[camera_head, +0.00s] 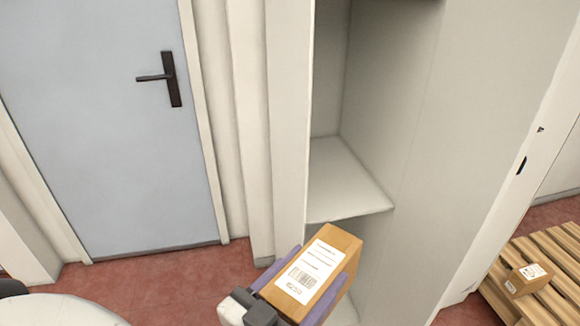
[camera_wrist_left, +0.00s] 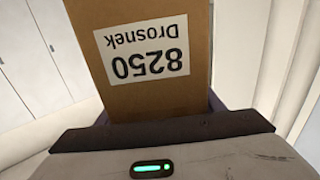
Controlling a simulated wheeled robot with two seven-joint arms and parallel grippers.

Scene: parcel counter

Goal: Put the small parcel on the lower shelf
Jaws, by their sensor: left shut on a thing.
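My left gripper (camera_head: 300,285) is shut on a small brown parcel (camera_head: 338,243) with a white barcode label. The parcel is held in the air in front of the white shelf unit, near the front edge of a shelf board (camera_head: 345,185). In the left wrist view the parcel (camera_wrist_left: 140,85) fills the space between the fingers, and its label reads 8250 Drosnek. My right gripper is not in view.
The shelf board is bare where it shows. The unit's tall side panel (camera_head: 460,130) stands to the right. A wooden pallet (camera_head: 555,255) with another small labelled parcel (camera_head: 529,279) is at the lower right. A blue door (camera_head: 100,120) is at the left; red floor (camera_head: 180,285) shows below it.

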